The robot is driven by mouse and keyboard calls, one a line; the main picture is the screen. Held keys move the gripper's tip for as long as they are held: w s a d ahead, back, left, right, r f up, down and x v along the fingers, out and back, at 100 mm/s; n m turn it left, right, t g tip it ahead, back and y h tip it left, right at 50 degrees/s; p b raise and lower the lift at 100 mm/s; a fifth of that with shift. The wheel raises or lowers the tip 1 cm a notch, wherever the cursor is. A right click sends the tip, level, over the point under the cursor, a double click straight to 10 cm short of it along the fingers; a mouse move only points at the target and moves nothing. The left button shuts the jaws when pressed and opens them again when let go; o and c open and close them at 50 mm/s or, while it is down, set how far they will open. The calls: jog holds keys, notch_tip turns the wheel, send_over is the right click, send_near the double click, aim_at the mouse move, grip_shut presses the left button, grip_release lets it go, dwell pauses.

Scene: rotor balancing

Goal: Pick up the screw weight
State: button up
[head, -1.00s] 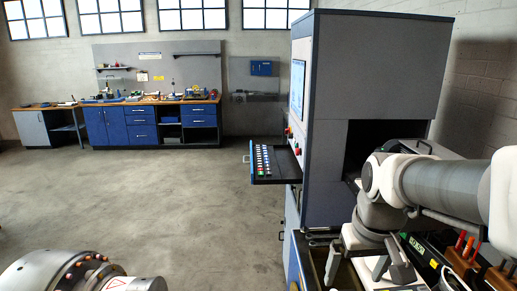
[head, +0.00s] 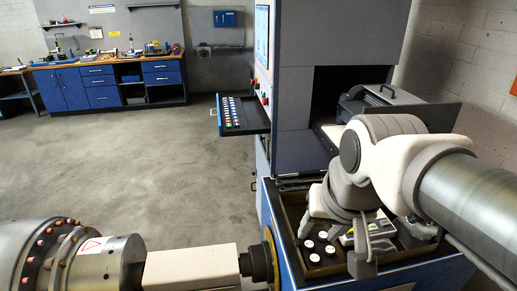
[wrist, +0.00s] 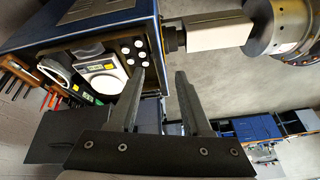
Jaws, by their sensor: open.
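Several small round dark weights with white tops (head: 314,257) stand grouped in the left part of a wood-edged tray (head: 290,245). I take these to be the screw weights; I cannot tell them apart by marking. They also show as white discs (wrist: 130,61) in the wrist view, just left of the fingers. My gripper (head: 337,240) is over the tray, fingers spread. In the wrist view my open gripper (wrist: 160,73) has nothing between its fingertips, and the weights lie beyond the left fingertip. In the head view, the hand and fingers hide part of the tray.
A scale with a white round plate (wrist: 103,80) sits beside the weights. Screwdrivers with red handles (wrist: 52,100) stand in a holder further left. A blue-grey machine cabinet (head: 316,30) stands behind the tray. A rotor shaft (head: 190,267) ends close to the tray's left side.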

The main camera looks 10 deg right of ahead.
jog(key=w+d+f+m+g, duration=0.3)
jog(key=w+m, duration=0.3)
jog(key=w, duration=0.2)
jog(key=m+g+b, duration=0.1)
jog(key=m+g, duration=0.1)
jog(key=m, duration=0.5)
send_over(315, 258)
notch_tip(315, 258, down, 6)
notch_tip(315, 258, down, 18)
jog(key=shift+r+p, duration=0.1)
jog(key=shift+p, duration=0.5)
grip_shut()
